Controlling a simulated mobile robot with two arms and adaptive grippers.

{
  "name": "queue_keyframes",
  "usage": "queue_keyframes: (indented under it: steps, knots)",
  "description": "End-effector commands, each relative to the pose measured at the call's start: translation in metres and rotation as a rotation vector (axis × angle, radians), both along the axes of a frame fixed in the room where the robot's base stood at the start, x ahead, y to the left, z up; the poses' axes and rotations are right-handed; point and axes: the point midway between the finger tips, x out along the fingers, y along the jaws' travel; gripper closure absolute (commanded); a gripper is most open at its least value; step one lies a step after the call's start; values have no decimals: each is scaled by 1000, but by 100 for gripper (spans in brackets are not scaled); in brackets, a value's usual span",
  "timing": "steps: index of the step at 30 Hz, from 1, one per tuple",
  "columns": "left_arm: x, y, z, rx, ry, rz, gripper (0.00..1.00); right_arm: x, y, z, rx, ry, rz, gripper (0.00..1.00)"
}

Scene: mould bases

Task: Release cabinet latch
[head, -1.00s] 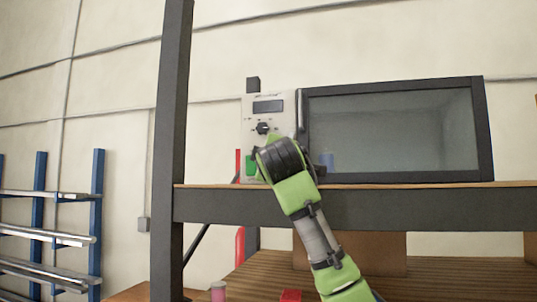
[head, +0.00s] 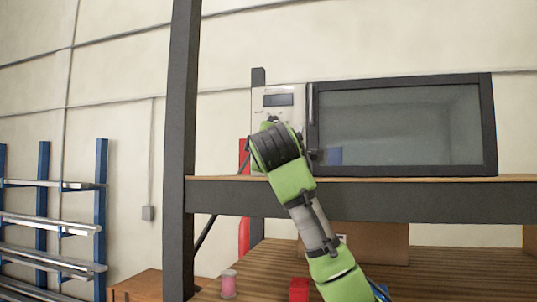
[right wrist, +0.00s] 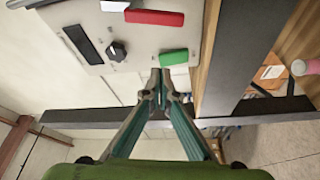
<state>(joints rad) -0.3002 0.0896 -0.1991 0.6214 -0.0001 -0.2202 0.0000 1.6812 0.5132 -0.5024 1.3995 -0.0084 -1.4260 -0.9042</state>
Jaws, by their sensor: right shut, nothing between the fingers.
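The cabinet is a microwave-like box on the shelf. Its dark-framed glass door (head: 400,125) looks closed in the head view, with a dark upright handle (head: 312,112) at its left edge. The pale control panel (head: 262,108) is partly covered by my right arm. In the right wrist view the panel (right wrist: 133,68) carries a dark display (right wrist: 84,44), a black knob (right wrist: 117,51), a red bar (right wrist: 155,17) and a green button (right wrist: 174,57). My right gripper (right wrist: 160,76) is shut and empty, its tips beside the green button; contact cannot be told. My left gripper is out of view.
A dark post (head: 178,140) stands left of the cabinet, and the shelf beam (head: 430,203) runs below it. On the lower slatted surface are a pink spool (head: 228,284) and a red block (head: 299,289). A blue rack with metal bars (head: 60,220) stands at left.

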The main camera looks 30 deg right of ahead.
Motion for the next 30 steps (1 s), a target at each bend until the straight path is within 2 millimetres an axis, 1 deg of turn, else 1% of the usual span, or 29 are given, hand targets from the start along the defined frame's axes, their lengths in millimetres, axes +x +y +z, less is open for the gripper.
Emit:
queue_keyframes:
  steps: [1,3,5,9,12,21,30]
  knots:
    - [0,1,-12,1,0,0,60,-10,5,-6,-1,-6,1,100]
    - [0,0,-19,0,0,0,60,-22,12,-6,-1,-5,0,100]
    - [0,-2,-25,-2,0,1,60,-31,17,-7,0,-5,0,100]
    - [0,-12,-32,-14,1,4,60,-47,27,-6,0,-4,0,100]
    - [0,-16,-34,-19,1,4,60,-53,30,-6,0,-1,0,100]
    - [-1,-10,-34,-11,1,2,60,-56,31,-5,1,-1,-2,100]
    - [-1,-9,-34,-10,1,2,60,-55,31,-5,1,0,-1,100]
